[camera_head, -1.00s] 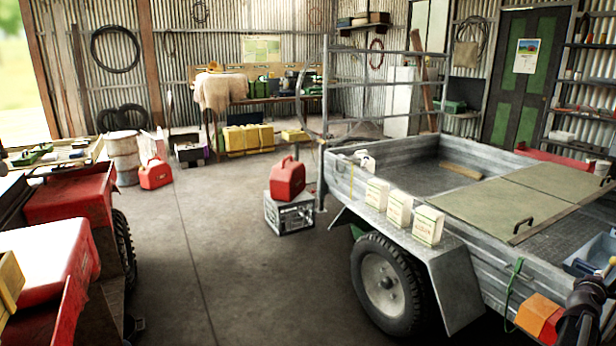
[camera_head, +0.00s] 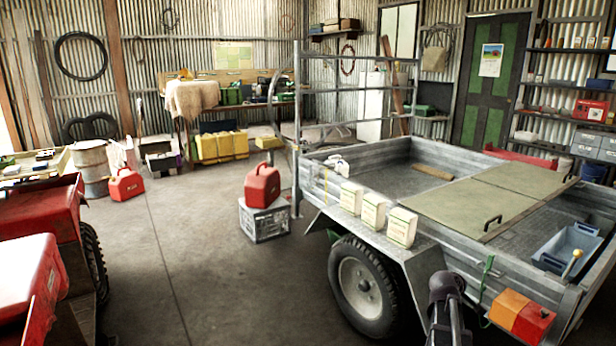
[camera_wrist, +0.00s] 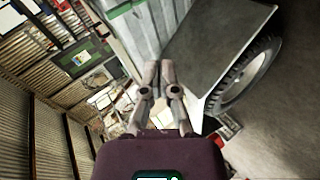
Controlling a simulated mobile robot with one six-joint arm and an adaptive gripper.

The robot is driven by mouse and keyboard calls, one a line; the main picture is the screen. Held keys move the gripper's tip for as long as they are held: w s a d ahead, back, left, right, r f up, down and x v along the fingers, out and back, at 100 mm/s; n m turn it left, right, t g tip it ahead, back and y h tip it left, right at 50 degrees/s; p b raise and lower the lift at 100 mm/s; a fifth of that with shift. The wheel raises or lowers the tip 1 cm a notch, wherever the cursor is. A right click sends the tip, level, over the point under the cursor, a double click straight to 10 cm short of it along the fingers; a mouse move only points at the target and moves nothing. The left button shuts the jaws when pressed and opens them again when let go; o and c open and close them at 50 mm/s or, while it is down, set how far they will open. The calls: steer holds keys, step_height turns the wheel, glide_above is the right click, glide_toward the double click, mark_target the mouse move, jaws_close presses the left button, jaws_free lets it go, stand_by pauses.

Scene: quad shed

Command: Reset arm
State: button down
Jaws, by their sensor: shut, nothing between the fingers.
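My gripper (camera_wrist: 159,72) shows in the wrist view with its two fingers together at the tips and nothing between them. The wrist picture is tilted on its side, with the trailer's wheel (camera_wrist: 245,75) and grey mudguard (camera_wrist: 205,45) beyond the fingers. In the head view a dark part of my arm rises at the bottom, in front of the trailer's near side. The gripper's fingers cannot be made out there.
The metal trailer (camera_head: 345,226) fills the right, with several white cartons (camera_head: 373,210) on its near edge and a blue tray (camera_head: 570,250) at its back right. Red machinery (camera_head: 38,220) is at left; open floor (camera_head: 200,260) lies between.

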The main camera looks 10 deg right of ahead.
steer(key=s+a+f+m+g+y, duration=0.1)
steer(key=s+a+f+g+y, duration=0.15)
steer(key=a, duration=1.35)
steer(key=s+a+f+m+g+y, duration=0.1)
steer(key=s+a+f+y, duration=0.25)
steer(key=a, duration=1.15)
steer(key=s+a+f+m+g+y, duration=0.1)
steer(key=s+a+f+g+y, duration=0.2)
steer(key=a, duration=1.3)
step_height(320, 180, up, 25)
steer(key=y+p, duration=0.1)
steer(key=p, duration=2.4)
steer(key=shift+w+t, duration=0.35)
steer(key=shift+w, duration=0.05)
steer(key=shift+s+d, duration=0.1)
steer(key=shift+s, duration=0.1)
